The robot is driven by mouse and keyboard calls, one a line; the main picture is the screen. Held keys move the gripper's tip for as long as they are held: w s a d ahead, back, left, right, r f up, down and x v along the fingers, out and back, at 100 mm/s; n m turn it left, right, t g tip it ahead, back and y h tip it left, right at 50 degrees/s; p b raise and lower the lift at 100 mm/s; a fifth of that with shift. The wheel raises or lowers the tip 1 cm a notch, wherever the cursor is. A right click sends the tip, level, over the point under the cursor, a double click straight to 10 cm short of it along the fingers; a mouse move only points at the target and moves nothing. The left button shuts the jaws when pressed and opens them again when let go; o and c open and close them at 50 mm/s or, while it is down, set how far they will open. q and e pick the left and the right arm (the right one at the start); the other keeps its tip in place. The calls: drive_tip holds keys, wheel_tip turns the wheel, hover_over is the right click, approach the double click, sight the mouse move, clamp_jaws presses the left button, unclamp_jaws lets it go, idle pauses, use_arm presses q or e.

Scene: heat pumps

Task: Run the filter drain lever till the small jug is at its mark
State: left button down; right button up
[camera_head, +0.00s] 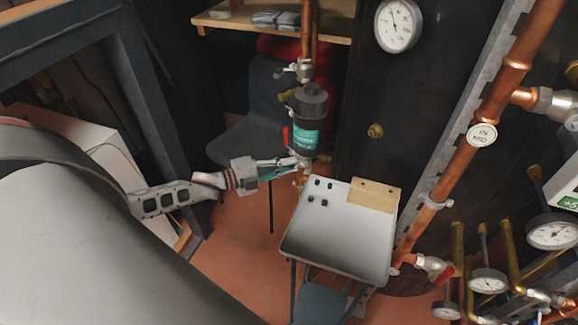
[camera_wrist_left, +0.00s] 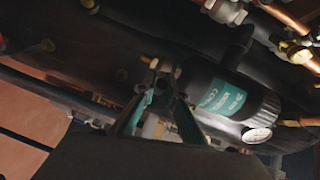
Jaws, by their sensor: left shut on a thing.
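The filter (camera_head: 308,122) is a dark canister with a teal label on a vertical copper pipe. It also shows large in the wrist view (camera_wrist_left: 238,98), with a small gauge at its side. My left gripper (camera_head: 292,163) reaches in from the left, just below the canister. Its teal fingers (camera_wrist_left: 156,108) are shut on the drain lever at the filter's bottom; the lever is mostly hidden between them. A short copper outlet (camera_head: 301,177) hangs there. I cannot make out the small jug or its mark in either view. My right gripper is not in view.
A white-topped table (camera_head: 335,242) with small dark feet or knobs and a tan block (camera_head: 374,195) stands below the filter. A dark chair (camera_head: 252,105) is behind. Copper pipes (camera_head: 481,133) and gauges (camera_head: 396,25) line the right. A wooden shelf (camera_head: 325,34) is above.

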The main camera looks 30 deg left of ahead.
use_arm(q)
drive_tip(key=n+t+b, duration=0.1)
drive_tip(key=b, duration=0.1)
drive_tip(key=f+n+t+h+b, duration=0.1)
drive_tip(key=n+b, duration=0.1)
drive_tip(key=b, duration=0.1)
drive_tip(key=f+n+t+b, duration=0.1)
drive_tip(key=b, duration=0.1)
drive_tip(key=shift+d+f+h+b, duration=0.25)
drive_tip(key=shift+d+h+b, duration=0.05)
drive_tip(key=shift+d+h, duration=0.1)
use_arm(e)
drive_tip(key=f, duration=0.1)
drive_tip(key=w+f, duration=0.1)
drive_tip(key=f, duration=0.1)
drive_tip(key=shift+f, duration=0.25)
use_arm(q)
drive_tip(key=shift+r+t, duration=0.1)
drive_tip(key=shift+t, duration=0.2)
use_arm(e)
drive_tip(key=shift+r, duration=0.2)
use_arm(q)
drive_tip(key=c, duration=2.3)
unclamp_jaws()
drive_tip(key=shift+c, duration=0.2)
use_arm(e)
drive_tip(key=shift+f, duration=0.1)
